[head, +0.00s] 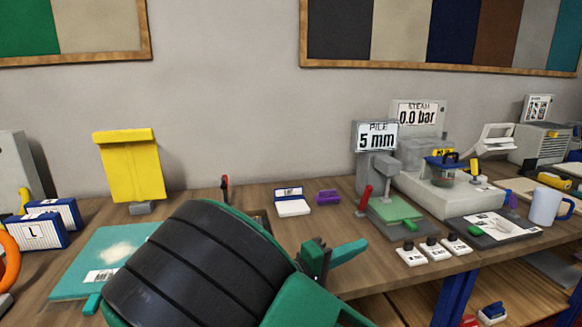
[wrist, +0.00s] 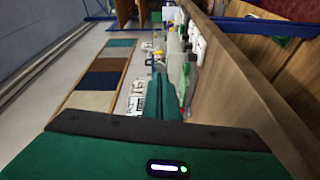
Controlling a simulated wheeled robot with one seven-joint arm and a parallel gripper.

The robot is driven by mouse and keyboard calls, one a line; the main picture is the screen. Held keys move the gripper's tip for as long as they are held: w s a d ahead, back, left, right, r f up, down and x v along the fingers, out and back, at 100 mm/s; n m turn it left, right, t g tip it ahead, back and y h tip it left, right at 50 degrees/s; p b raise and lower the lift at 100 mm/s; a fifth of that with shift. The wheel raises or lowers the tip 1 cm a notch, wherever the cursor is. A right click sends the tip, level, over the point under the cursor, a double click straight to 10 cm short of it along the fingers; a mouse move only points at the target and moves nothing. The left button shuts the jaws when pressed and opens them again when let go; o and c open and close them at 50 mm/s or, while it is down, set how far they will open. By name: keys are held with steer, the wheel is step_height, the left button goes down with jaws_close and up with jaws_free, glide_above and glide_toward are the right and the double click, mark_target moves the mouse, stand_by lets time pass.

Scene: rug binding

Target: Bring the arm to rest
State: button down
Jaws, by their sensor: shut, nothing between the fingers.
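My arm rises large in front of the bench in the head view, its black and green link covering the lower middle. My gripper (head: 347,252) shows as green fingers just right of that link, over the bench's front part. In the wrist view the green fingers of my gripper (wrist: 163,97) lie together, shut, with nothing held between them. The wooden workbench (head: 335,225) runs behind and below it. The gripper appears apart from the things on the bench, though its exact height cannot be told.
The pile gauge (head: 377,137) with its green pad stands right of my gripper, beside the steam unit (head: 420,115). Several small white blocks (head: 432,250) lie near the front edge. A mug (head: 546,205) stands far right. A teal mat (head: 110,262) and yellow stand (head: 129,165) are left.

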steer(key=s+d+f+m+g+y, duration=0.2)
steer(key=d+g, duration=0.2)
steer(key=d, duration=0.4)
steer(key=s+d+f+m+g+y, duration=0.2)
steer(key=s+d+g, duration=0.1)
steer(key=d, duration=0.4)
steer(key=s+d+f+m+g+y, duration=0.2)
steer(key=d+g, duration=0.2)
steer(key=d, duration=0.4)
steer(key=s+d+r+m+y, duration=0.1)
steer(key=s+y, duration=0.4)
steer(key=s, duration=0.5)
steer(key=s+d+r+m+t+y, duration=0.1)
steer(key=s+r+m+y, duration=0.2)
steer(key=s, duration=0.8)
steer(key=shift+s+d+r+m+t+y, duration=0.15)
steer(key=shift+d+r+m+t+y, duration=0.2)
steer(key=shift+y, duration=0.55)
steer(key=shift+w+f, duration=0.25)
steer(key=shift+w, duration=0.4)
